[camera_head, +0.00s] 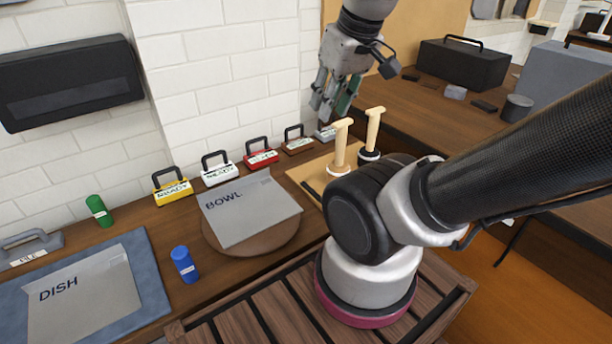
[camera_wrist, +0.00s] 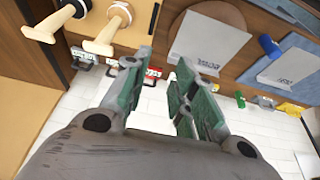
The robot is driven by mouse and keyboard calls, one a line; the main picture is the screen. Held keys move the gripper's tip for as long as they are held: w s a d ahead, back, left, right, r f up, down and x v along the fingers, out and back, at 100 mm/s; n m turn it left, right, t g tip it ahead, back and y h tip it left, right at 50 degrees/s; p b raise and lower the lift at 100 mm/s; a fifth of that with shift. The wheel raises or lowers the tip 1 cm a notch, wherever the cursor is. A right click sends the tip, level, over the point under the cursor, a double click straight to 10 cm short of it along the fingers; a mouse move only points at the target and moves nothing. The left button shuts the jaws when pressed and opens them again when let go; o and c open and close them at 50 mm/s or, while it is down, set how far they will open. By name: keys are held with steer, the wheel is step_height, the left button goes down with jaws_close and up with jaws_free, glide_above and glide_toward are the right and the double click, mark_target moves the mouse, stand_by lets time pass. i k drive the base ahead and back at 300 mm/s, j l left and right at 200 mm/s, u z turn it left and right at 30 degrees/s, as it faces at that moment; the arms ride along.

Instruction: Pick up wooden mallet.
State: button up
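Two pale wooden T-topped tools, which look like mallets, stand upright on a light board at the back of the bench. The left one (camera_head: 341,146) has a white round base and the right one (camera_head: 373,130) a dark one. They also show at the upper left of the wrist view, as one wooden tool (camera_wrist: 48,27) and another (camera_wrist: 106,36). I cannot tell which is the task's mallet. My gripper (camera_head: 333,97) hangs above and behind them, near the wall. Its fingers (camera_wrist: 160,72) are apart with nothing between them, and touch neither tool.
Several coloured READY tags (camera_head: 219,173) line the wall. A BOWL sheet (camera_head: 245,212) lies on a round board, left of the tools. A black box (camera_head: 463,66) sits on the right bench.

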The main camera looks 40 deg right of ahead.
mark_target(338, 167)
steer(key=k+j+z, duration=0.35)
steer(key=j, duration=0.25)
steer(key=k+j+z, duration=0.3)
steer(key=k+j, duration=0.1)
steer(key=j, duration=0.1)
